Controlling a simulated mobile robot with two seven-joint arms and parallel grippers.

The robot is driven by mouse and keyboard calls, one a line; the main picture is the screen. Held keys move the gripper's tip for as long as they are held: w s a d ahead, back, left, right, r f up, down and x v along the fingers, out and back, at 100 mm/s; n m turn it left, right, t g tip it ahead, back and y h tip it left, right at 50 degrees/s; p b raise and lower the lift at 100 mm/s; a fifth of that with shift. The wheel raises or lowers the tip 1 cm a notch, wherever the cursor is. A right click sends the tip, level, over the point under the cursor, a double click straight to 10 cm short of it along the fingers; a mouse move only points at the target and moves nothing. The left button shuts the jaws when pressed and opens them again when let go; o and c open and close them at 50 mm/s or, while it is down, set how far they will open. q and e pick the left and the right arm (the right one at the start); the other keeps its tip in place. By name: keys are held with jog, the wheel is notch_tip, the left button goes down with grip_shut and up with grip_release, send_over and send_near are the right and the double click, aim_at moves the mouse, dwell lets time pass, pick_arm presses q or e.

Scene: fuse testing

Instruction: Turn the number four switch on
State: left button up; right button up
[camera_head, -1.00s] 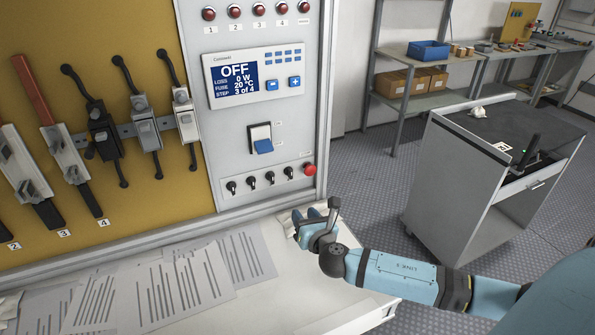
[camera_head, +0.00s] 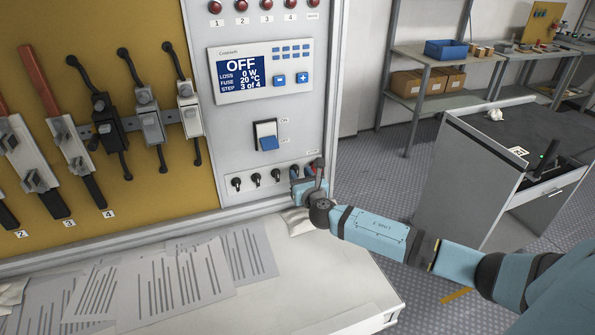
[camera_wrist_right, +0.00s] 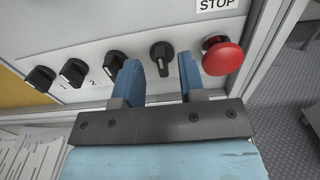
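The number four switch is the rightmost black rotary knob (camera_wrist_right: 162,57) in the row on the grey panel. In the right wrist view its grip looks closer to upright than those of the other knobs. My right gripper (camera_wrist_right: 160,80) is open and empty, its two blue fingers on either side of this knob in the picture. I cannot tell whether either finger touches it. In the head view the right gripper (camera_head: 308,186) is at the lower right of the panel and partly covers that end of the row. My left gripper is not in view.
A red stop button (camera_wrist_right: 222,56) sits close right of the right finger. Knobs one (camera_wrist_right: 40,79), two (camera_wrist_right: 72,72) and three (camera_wrist_right: 115,63) are to the left. Above are a rocker switch (camera_head: 266,135) and a display (camera_head: 241,74) reading OFF. Papers (camera_head: 180,285) lie on the bench.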

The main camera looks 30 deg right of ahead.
aim_at(296, 171)
jog(key=shift+x, duration=1.35)
jog(key=c, duration=0.6)
